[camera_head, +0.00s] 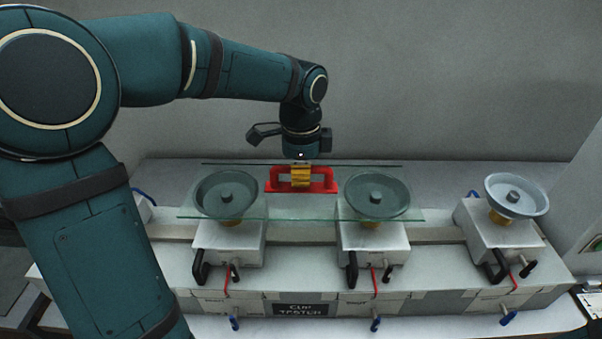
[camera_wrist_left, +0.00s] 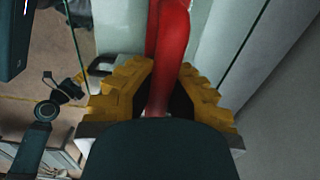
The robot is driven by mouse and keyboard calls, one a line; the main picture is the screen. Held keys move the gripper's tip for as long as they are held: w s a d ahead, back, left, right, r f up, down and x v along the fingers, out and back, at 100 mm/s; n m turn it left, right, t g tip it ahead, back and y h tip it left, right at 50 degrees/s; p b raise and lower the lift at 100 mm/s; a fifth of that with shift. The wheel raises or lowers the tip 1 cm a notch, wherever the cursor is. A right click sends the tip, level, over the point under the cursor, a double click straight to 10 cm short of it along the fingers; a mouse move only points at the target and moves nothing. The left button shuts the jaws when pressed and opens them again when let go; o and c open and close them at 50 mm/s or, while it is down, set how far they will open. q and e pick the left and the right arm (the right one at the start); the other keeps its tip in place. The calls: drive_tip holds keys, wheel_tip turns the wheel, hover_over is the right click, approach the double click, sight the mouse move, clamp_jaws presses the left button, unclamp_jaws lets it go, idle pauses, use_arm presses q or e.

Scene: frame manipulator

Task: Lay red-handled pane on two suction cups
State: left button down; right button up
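The clear glass pane (camera_head: 290,208) with a red handle (camera_head: 322,181) is level over the left suction cup (camera_head: 226,194) and the middle suction cup (camera_head: 373,195). Both cups show through the glass; whether the pane touches them is hard to tell. My left gripper (camera_head: 301,177) points down with its yellow fingers at the red handle. In the left wrist view the red handle (camera_wrist_left: 170,60) runs between the yellow fingers (camera_wrist_left: 158,92), which are closed around it. My right gripper is not in view.
A third suction cup (camera_head: 516,195) on the right is uncovered. The cups stand on white blocks along a white bench (camera_head: 180,262) with a "CUP TESTER" label (camera_head: 300,309). Black levers and blue-tipped valves stick out in front. A grey wall stands behind.

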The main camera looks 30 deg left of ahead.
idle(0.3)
use_arm(q)
drive_tip(key=c, duration=1.1)
unclamp_jaws()
drive_tip(key=shift+o, duration=0.2)
drive_tip(key=shift+f, duration=0.1)
wheel_tip(320, 180, up, 12)
drive_tip(key=shift+r, duration=0.1)
